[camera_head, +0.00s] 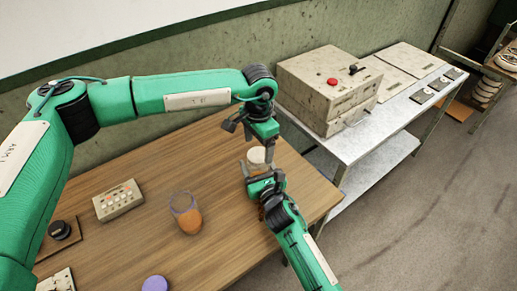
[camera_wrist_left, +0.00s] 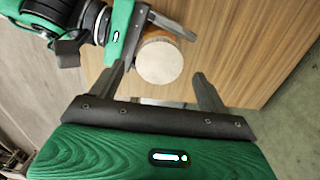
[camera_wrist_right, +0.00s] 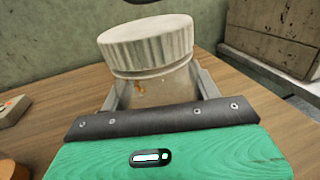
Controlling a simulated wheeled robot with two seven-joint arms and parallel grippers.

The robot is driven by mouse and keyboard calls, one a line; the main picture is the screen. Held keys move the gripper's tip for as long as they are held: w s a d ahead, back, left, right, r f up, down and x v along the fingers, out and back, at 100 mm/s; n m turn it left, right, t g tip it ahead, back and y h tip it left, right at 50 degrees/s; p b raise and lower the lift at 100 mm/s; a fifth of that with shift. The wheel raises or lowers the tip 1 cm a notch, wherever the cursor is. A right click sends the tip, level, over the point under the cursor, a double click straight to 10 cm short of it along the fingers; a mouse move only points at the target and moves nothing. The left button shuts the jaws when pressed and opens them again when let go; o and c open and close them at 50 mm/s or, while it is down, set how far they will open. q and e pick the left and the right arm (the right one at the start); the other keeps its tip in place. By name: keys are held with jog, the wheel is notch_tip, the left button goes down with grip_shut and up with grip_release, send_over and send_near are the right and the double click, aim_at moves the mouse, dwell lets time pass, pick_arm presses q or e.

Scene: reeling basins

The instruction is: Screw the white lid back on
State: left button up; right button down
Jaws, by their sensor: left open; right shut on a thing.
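The white lid (camera_head: 256,155) is a ribbed round cap sitting on top of a jar (camera_wrist_right: 155,92) with brownish smears. It shows large in the right wrist view (camera_wrist_right: 147,42) and as a pale disc in the left wrist view (camera_wrist_left: 159,62). I cannot tell how tight it sits. My right gripper (camera_head: 263,180) is shut around the jar's body below the lid, near the table's right end. My left gripper (camera_head: 268,147) is open, pointing down just above the lid. In the left wrist view the lid appears between its spread fingers, with no visible grip.
An orange-filled glass (camera_head: 187,214) stands on the wooden table (camera_head: 150,170), left of the jar. A button box (camera_head: 118,200), a dark knob (camera_head: 59,230) and a purple disc (camera_head: 155,284) lie further left and in front. A metal bench (camera_head: 365,140) with a machine box (camera_head: 325,90) stands behind right.

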pick_arm(q)
jog(key=shift+r, duration=0.85)
jog(key=shift+c, duration=0.4)
